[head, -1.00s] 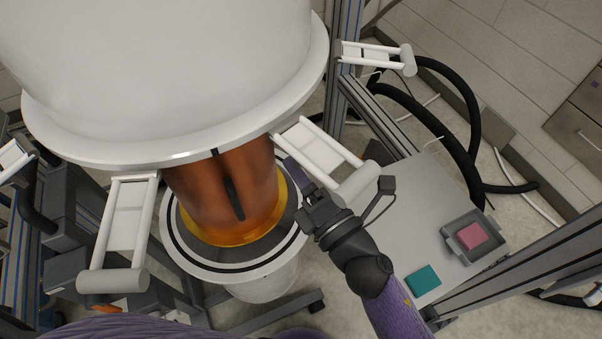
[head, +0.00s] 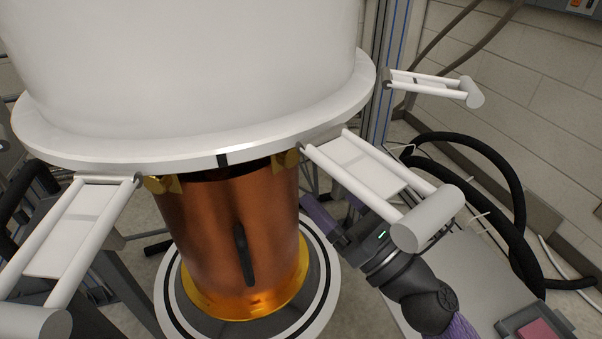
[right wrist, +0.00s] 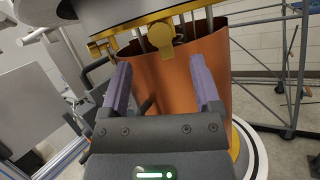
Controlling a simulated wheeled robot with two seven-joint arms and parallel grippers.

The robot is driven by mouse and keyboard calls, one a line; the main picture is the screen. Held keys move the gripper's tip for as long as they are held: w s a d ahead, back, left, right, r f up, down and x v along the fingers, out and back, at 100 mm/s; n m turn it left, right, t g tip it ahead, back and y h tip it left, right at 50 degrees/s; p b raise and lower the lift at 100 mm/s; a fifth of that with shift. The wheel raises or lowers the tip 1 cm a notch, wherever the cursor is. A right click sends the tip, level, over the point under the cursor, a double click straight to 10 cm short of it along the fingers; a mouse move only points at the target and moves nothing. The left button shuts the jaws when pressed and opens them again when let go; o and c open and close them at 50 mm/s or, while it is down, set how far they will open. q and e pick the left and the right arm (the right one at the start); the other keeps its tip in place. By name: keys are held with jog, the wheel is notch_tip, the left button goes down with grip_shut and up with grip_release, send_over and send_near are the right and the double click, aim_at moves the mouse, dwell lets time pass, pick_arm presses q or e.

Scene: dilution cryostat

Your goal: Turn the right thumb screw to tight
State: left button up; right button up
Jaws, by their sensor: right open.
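The copper can (head: 200,230) hangs under the white vessel. The right thumb screw (head: 285,161) is a gold piece at the can's upper right rim, just under the white flange. A gold thumb screw with a rounded head also shows in the right wrist view (right wrist: 160,36), straight ahead between the fingers. A second gold thumb screw (head: 163,184) sits at the can's upper left. My right gripper (head: 320,214) has purple fingers, is right of the can and below the screw. In the right wrist view its fingers (right wrist: 160,68) are apart and empty, short of the screw. My left gripper is out of view.
A white handle-like bracket (head: 360,168) sticks out from the flange above my right wrist, partly hiding it. Another bracket (head: 75,230) is on the left. A ringed base (head: 322,270) lies below the can. Black hoses (head: 500,180) run at right.

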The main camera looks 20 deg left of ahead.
aim_at(294, 157)
jog(key=x, duration=0.6)
jog(key=shift+a+r+p, duration=0.1)
jog(key=shift+a+p, duration=0.05)
jog(key=shift+p, duration=0.15)
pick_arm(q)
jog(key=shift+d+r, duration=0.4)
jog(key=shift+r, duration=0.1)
